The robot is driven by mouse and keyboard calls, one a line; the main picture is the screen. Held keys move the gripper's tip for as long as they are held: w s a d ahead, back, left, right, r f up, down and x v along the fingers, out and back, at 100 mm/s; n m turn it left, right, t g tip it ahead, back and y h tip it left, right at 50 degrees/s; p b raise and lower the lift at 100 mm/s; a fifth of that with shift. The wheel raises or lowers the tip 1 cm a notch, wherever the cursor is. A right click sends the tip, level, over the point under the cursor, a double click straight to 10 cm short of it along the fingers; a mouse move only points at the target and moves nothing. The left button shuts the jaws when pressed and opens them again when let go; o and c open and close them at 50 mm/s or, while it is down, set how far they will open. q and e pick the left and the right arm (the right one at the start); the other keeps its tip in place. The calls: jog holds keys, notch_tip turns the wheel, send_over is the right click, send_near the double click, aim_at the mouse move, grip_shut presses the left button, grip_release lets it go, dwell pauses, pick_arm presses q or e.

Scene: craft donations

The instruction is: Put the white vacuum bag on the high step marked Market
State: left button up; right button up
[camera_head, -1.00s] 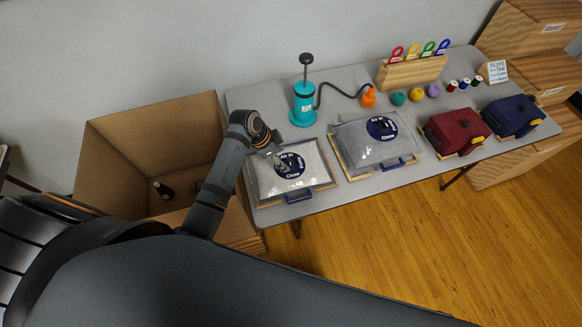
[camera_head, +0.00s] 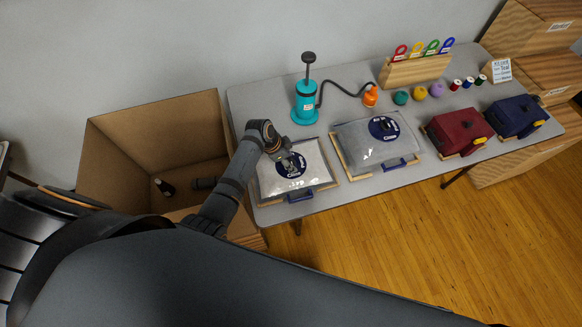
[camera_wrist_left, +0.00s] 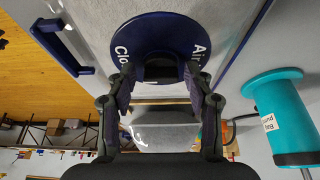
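The white vacuum bag (camera_head: 313,163) lies flat on a wooden tray at the left end of the table, with a round dark blue label and a blue tray handle at its front. My left gripper (camera_head: 285,160) is over this label. In the left wrist view its two fingers (camera_wrist_left: 160,82) stand apart on either side of a dark knob (camera_wrist_left: 161,68) on the blue disc (camera_wrist_left: 160,35), with gaps beside the knob. Stepped wooden boxes (camera_head: 538,68) stand at the far right; their labels are too small to read. My right gripper is out of view.
A grey bag (camera_head: 365,146) lies on a second tray beside the white one. A teal pump (camera_head: 305,103) with a hose stands behind. Red (camera_head: 455,131) and navy (camera_head: 512,117) bags are farther right. A large open cardboard box (camera_head: 130,135) is left of the table.

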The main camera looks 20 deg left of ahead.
pick_arm(q)
grip_shut()
dwell(0.3)
